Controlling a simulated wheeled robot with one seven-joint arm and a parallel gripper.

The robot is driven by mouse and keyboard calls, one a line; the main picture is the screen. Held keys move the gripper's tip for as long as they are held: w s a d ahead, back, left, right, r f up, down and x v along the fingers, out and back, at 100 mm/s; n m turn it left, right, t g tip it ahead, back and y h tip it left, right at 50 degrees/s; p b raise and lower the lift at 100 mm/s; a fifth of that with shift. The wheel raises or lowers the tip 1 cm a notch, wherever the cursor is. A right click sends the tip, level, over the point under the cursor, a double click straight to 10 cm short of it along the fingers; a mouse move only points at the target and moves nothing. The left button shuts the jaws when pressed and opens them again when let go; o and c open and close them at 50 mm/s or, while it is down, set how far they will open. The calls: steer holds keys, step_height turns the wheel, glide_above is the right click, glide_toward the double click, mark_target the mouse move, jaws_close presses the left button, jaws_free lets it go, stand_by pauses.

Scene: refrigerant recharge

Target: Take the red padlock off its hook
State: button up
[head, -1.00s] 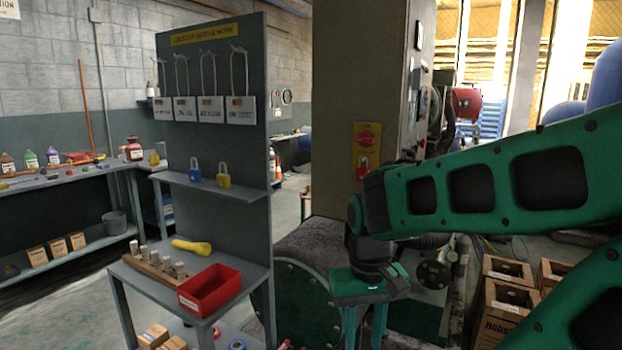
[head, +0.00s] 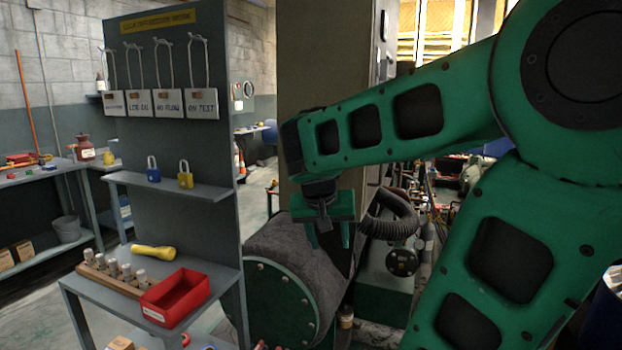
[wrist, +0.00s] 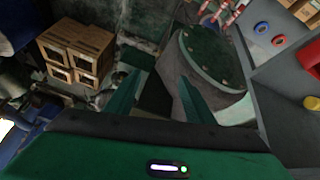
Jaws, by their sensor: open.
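The red padlock does not show in either view now; my arm covers the part of the tan cabinet (head: 325,60) where it hung on a yellow plate. My gripper (head: 329,236) is in front of the cabinet's lower part, pointing down, with its fingers apart and nothing between them. In the wrist view my gripper (wrist: 158,82) also shows open and empty, above the floor and the round green machine end (wrist: 205,58). A blue padlock (head: 153,173) and a yellow padlock (head: 186,179) sit on the grey board's shelf (head: 165,188).
The grey board with hanging tags (head: 158,103) stands left of the cabinet. Below it, a bench holds a red bin (head: 178,296) and a yellow flashlight (head: 153,252). A big cylindrical machine (head: 285,285) lies under my gripper. Cardboard boxes (wrist: 75,48) stand on the floor.

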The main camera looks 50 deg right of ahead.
steer(key=w+d+r+m+t+h, duration=0.25)
steer(key=w+d+r+h, duration=0.3)
steer(key=w+r, duration=0.6)
steer(key=w+d, duration=0.4)
steer(key=d, duration=0.8)
steer(key=shift+w+d+r+m, duration=0.15)
steer(key=shift+r+m, duration=0.05)
steer(key=shift+m, duration=0.15)
steer(key=shift+g, duration=0.25)
steer(key=c, duration=0.9)
steer(key=shift+r, duration=0.1)
steer(key=shift+r, duration=0.8)
